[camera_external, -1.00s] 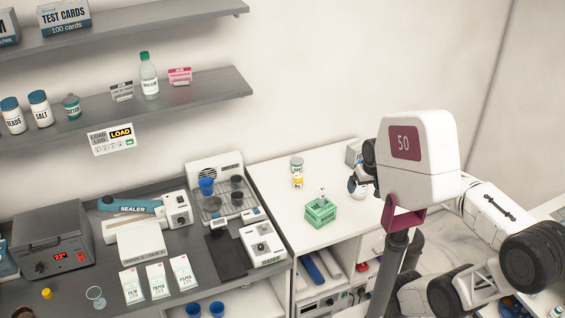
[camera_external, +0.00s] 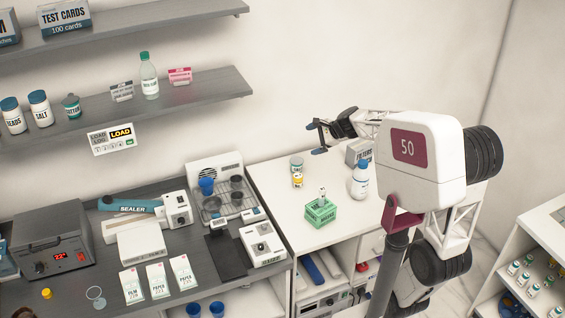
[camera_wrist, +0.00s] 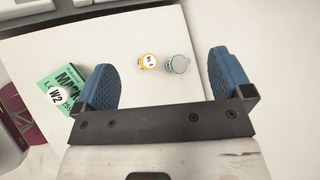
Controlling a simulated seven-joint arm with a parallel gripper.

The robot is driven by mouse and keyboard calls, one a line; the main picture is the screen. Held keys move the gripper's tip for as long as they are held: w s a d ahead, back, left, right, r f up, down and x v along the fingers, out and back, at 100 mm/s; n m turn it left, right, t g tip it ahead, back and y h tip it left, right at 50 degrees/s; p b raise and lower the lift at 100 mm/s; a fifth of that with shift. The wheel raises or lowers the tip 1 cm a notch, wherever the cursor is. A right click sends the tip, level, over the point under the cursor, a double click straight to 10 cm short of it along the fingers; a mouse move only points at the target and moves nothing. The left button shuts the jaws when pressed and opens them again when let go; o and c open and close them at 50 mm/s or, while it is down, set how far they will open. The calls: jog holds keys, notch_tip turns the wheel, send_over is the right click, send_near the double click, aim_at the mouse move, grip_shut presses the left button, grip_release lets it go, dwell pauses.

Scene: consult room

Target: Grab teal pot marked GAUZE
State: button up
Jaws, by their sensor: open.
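A small pot (camera_external: 297,164) with a grey-teal lid stands on the white counter near the back wall; its label is too small to read for certain. In the wrist view the pot (camera_wrist: 177,64) shows from above, between the finger lines and beyond the fingertips, nearer the right finger. My gripper (camera_external: 318,138) is open and empty, raised above the counter, up and right of the pot in the external view. Its two blue fingers (camera_wrist: 165,80) are wide apart. Nothing touches the pot.
A yellow-topped pot (camera_external: 298,180) stands close beside it. A green crate (camera_external: 320,215) holding a small bottle is in front. A white bottle with a blue cap (camera_external: 360,181) and a grey box (camera_external: 358,152) stand to the right. A shelf (camera_external: 215,88) overhangs at left.

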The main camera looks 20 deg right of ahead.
jog(key=w+d+f+m+t, duration=0.1)
jog(key=w+d+m+t, duration=0.1)
jog(key=w+m, duration=0.45)
jog(key=w+d+f+m+t, duration=0.2)
jog(key=w+d+m, duration=0.15)
jog(key=w, duration=0.55)
jog(key=m, duration=0.2)
send_near(292, 161)
jog(key=x, duration=0.2)
jog(key=shift+w+a+f, duration=0.15)
jog(key=shift+f, duration=0.15)
jog(key=shift+x, duration=2.5)
jog(key=shift+w, duration=0.1)
jog(key=shift+c, duration=0.3)
jog(key=c, duration=0.7)
